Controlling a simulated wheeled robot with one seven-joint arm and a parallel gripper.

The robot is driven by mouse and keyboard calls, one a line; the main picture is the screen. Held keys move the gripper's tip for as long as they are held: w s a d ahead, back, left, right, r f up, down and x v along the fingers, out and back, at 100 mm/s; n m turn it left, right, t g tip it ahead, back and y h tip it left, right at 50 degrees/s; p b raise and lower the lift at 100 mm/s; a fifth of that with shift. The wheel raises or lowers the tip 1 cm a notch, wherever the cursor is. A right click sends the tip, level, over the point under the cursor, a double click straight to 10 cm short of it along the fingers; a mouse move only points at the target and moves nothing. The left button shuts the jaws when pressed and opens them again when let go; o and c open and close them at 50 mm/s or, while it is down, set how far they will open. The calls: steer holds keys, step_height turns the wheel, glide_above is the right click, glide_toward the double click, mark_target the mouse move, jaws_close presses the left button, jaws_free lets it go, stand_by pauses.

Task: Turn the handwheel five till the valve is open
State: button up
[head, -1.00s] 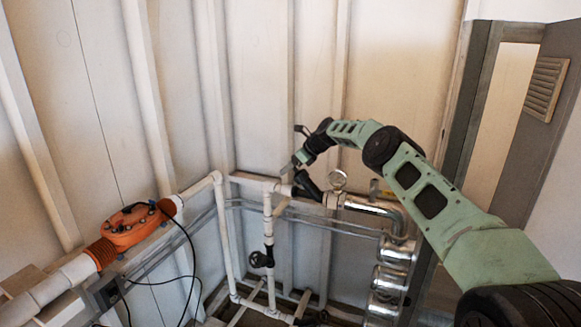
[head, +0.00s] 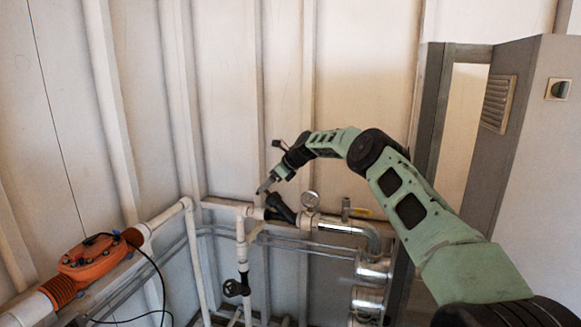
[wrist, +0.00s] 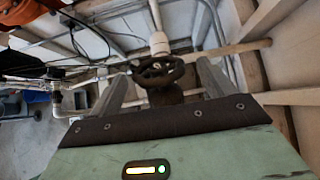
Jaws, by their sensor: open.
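A dark round handwheel (wrist: 158,70) shows in the wrist view, on a dark valve body with a white pipe behind it. My gripper (head: 265,186) is open, its two grey fingers on either side of the wheel in the wrist picture. I see no finger clearly touching the wheel, and its depth between them is hard to tell. In the head view my gripper points down and left, just above a black valve part (head: 281,208) on the horizontal pipe. Another black handwheel (head: 235,288) sits lower on a vertical white pipe. No number is readable on either wheel.
A pressure gauge (head: 310,198) and shiny metal pipe (head: 338,225) stand right of my gripper. An orange unit (head: 92,263) with cables is at lower left. The panelled wall (head: 290,90) is close behind; a grey door frame (head: 440,130) is at right.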

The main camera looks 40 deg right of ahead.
steer(key=b+v, duration=0.4)
steer(key=v, duration=0.9)
steer(key=shift+s+d+r, duration=0.15)
steer(key=shift+d+r, duration=0.05)
steer(key=shift+r, duration=0.05)
